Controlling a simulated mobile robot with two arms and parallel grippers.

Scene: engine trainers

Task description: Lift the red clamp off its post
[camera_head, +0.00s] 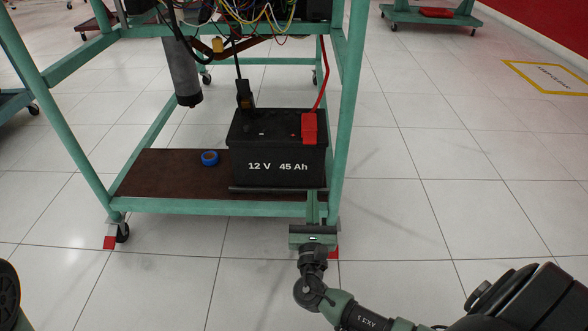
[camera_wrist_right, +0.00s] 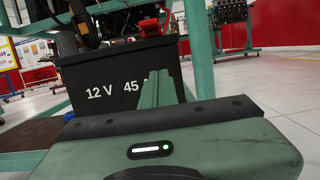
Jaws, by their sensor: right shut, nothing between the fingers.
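The red clamp (camera_head: 309,127) sits on the right post of the black battery (camera_head: 250,140), with a red cable rising from it. The clamp also shows in the right wrist view (camera_wrist_right: 149,27), above the battery's top edge. The post under the clamp is hidden. My right gripper (camera_head: 317,205) is shut and empty, in front of the battery's lower right front and below the clamp. In the right wrist view its fingers (camera_wrist_right: 157,82) are together and point toward the battery. It is apart from the clamp. My left gripper is not in view.
A black clamp (camera_head: 244,95) with a dark cable stands at the battery's left. A roll of blue tape (camera_head: 209,157) lies on the brown shelf (camera_head: 160,175). The green frame's right leg (camera_head: 348,110) rises close to the clamp. Wiring hangs above. Floor at right is clear.

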